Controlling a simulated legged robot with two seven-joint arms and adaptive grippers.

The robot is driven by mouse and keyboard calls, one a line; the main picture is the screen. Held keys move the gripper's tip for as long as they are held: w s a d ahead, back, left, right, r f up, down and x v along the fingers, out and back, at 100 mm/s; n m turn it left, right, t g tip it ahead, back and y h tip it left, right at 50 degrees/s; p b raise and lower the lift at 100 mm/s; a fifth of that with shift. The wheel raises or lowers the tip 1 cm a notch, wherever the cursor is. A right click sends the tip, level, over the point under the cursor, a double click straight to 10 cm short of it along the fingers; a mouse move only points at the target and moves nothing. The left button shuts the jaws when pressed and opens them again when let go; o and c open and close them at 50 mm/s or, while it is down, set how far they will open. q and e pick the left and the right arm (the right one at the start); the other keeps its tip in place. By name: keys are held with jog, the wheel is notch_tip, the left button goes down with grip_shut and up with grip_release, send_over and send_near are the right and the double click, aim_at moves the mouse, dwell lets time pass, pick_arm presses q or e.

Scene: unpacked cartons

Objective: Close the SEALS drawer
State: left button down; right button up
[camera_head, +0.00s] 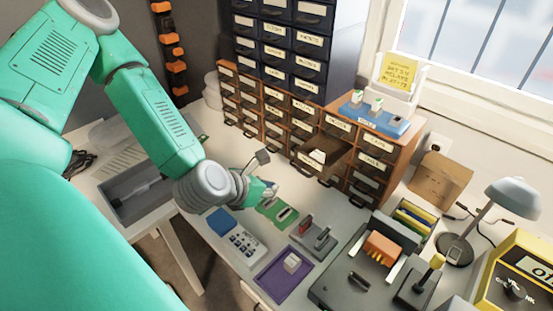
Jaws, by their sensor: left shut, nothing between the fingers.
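A wooden drawer cabinet (392,150) with labelled fronts stands at the back of the table. One drawer (322,160) in its lower middle is pulled out, with small pale items in it. Its label is too small to read, so I cannot tell for certain that it is the SEALS drawer. The other drawers in view look flush. My left gripper (266,174) is shut and empty, in front of and to the left of the open drawer, apart from it as far as I can tell. My right gripper is not in view.
A green mat (277,213), a purple tray (284,274) and a white keypad device (243,246) lie in front. A lamp (513,198) stands at right.

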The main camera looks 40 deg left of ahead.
pick_arm(q)
jog(key=w+f+b, duration=0.2)
jog(key=w+f, duration=0.2)
jog(key=w, duration=0.6)
jog(key=shift+d, duration=0.35)
